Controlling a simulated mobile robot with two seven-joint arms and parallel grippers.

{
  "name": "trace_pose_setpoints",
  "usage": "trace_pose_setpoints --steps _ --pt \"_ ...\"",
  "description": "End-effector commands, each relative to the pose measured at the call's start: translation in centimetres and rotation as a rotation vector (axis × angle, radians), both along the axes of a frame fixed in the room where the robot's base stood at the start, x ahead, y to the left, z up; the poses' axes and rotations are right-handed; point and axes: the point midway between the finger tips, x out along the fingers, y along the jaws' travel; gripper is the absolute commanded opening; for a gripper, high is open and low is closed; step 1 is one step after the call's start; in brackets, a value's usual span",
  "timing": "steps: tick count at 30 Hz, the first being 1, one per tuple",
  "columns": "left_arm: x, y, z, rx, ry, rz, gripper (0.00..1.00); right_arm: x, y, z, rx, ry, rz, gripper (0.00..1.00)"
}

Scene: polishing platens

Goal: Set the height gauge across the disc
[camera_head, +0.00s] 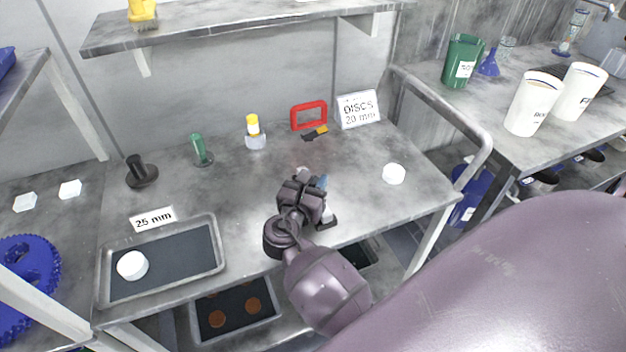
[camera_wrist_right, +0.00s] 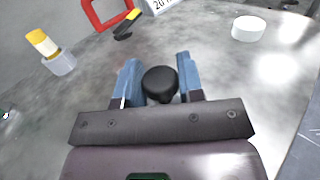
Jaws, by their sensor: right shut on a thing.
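My right gripper (camera_head: 318,190) stands over the front middle of the table. In the wrist view its blue fingers (camera_wrist_right: 160,85) are shut on a black-knobbed thing (camera_wrist_right: 161,81), seen from above. Below the gripper in the head view a dark foot (camera_head: 327,223) shows; the gripper hides the rest. A red rectangular frame (camera_head: 308,115), possibly the height gauge, stands at the back; it also shows in the wrist view (camera_wrist_right: 91,14). One white disc (camera_head: 394,174) lies at the right, also in the wrist view (camera_wrist_right: 248,29). Another white disc (camera_head: 132,265) lies in the left tray (camera_head: 217,262).
A yellow-capped bottle (camera_head: 255,137), a green-handled thing (camera_head: 201,151) and a black-handled thing (camera_head: 140,171) stand at the back and left. A "DISCS 20 mm" sign (camera_head: 358,110) is at the back right. A "25 mm" label (camera_head: 152,219) is behind the tray.

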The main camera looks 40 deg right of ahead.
Motion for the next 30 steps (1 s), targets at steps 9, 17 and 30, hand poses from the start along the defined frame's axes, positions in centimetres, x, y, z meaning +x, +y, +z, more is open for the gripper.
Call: trace_pose_setpoints --steps 9,17,30 --pt "-0.05 0.00 -0.11 0.000 0.002 0.000 0.43 0.02 0.00 -0.14 -0.001 -0.002 0.000 0.00" --pt "-0.05 -0.01 -0.13 0.000 0.002 0.000 0.43 0.02 0.00 -0.23 -0.001 -0.001 0.000 0.56" --pt "-0.06 -0.01 -0.16 -0.001 0.002 0.001 0.43 0.00 -0.05 -0.29 0.000 0.001 0.000 0.65"
